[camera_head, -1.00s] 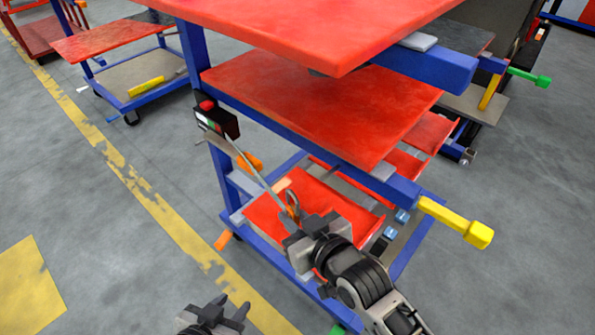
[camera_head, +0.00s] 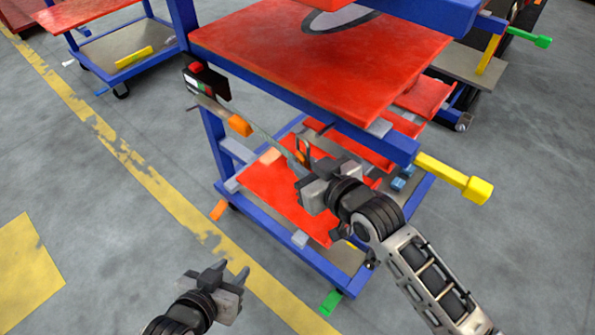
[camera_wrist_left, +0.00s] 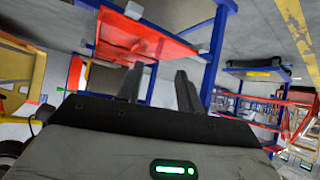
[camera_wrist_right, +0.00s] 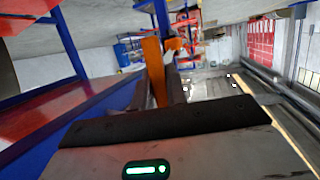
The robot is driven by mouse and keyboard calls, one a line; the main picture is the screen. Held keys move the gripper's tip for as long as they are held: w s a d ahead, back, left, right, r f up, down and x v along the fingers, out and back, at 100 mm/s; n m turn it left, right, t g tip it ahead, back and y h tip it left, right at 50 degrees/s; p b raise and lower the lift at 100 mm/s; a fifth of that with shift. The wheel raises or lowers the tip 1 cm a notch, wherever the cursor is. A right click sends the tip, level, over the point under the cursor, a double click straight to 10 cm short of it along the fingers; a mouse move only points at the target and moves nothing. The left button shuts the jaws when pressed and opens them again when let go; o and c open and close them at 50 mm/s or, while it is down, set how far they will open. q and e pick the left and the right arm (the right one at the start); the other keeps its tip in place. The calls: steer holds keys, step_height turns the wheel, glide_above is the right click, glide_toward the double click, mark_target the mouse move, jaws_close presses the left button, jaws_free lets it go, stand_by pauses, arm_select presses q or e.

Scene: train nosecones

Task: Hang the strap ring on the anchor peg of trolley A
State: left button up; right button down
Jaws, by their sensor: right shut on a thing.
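My right gripper (camera_head: 303,165) is shut on a narrow orange piece, likely the strap ring (camera_wrist_right: 154,70), which stands upright between the fingers in the right wrist view. In the head view the gripper is over the lower red shelf of the near blue-framed trolley (camera_head: 285,92). A thin grey strap (camera_head: 262,140) appears to run from the gripper to a black box with a red top (camera_head: 207,80) on the trolley's left post. A yellow-tipped peg (camera_head: 478,188) sticks out at the trolley's right. No label shows which trolley is A. My left gripper (camera_head: 233,268) is open and empty, left of the trolley.
An orange block (camera_head: 239,125) shows beside the strap, and an orange-ended bar (camera_head: 218,210) sticks out lower down. A green-tipped peg (camera_head: 543,40) is at the upper right. Another trolley (camera_head: 125,75) stands at the back left. Grey floor with a yellow line is free at left.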

steer(key=shift+w+d+f+b, duration=0.2)
steer(key=shift+w+d+b, duration=0.3)
steer(key=shift+w, duration=0.25)
steer(key=shift+w+d+f+b, duration=0.2)
steer(key=shift+w+d+b, duration=0.3)
steer(key=shift+w, duration=0.2)
steer(key=shift+w+d+f+b, duration=0.2)
steer(key=shift+w+d+b, duration=0.3)
steer(key=shift+w, duration=0.25)
steer(key=c, duration=1.3)
jaws_free()
steer(key=shift+d, duration=0.1)
steer(key=v, duration=1.6)
steer(key=s+d+f+m+h, duration=0.1)
steer(key=s+f+h, duration=0.1)
steer(key=f, duration=0.4)
steer(key=s+d+f+m+h, duration=0.1)
steer(key=s+f+m+h, duration=0.1)
steer(key=s+f, duration=0.2)
steer(key=s+d+f+m+g+h, duration=0.1)
steer(key=s+f+m+h, duration=0.1)
steer(key=f, duration=0.6)
steer(key=shift+s+d+f, duration=0.1)
steer(key=shift+s+d, duration=0.15)
steer(key=shift+s, duration=0.45)
